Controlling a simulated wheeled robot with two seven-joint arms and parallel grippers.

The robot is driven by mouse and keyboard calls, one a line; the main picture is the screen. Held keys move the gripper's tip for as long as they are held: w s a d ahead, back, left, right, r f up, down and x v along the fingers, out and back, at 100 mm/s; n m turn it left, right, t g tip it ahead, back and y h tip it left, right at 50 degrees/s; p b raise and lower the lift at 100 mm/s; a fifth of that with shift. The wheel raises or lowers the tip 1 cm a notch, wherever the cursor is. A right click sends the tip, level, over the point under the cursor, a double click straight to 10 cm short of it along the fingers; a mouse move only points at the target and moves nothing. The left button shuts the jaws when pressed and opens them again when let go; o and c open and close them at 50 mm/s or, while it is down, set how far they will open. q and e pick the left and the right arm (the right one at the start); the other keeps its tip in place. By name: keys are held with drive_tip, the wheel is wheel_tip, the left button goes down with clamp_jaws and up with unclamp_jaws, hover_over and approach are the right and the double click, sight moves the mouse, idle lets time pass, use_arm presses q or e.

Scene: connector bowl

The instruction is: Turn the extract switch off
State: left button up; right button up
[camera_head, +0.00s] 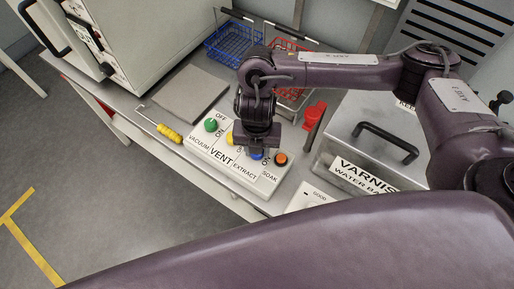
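The white switch panel (200,139) lies on the bench with its labels VACUUM, VENT, EXTRACT and SOAK facing me. The extract switch (257,155) is the blue one above the EXTRACT label. It is mostly hidden by my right gripper (257,145), so its setting cannot be read. The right gripper points down over the panel at this switch. Whether its fingers are open, shut or touching the switch is unclear. A green knob (211,125), a partly covered yellow knob (230,139) and an orange knob (281,158) show beside it. My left gripper is out of view.
A yellow-handled tool (168,133) lies left of the panel, near the bench edge. Behind are a grey plate (185,96), a blue wire basket (232,47) and a red one (290,97). A metal varnish bath (365,115) and a red object (314,113) stand right.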

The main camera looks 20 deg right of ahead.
drive_tip(key=n+b, duration=0.1)
drive_tip(key=n, duration=0.5)
drive_tip(key=n+b, duration=0.2)
drive_tip(key=n, duration=0.4)
idle(0.5)
drive_tip(key=o, duration=1)
drive_tip(key=shift+c, duration=0.2)
drive_tip(key=shift+r, duration=0.1)
wheel_tip(320, 180, up, 8)
drive_tip(key=shift+f, duration=0.2)
drive_tip(key=shift+s, duration=0.1)
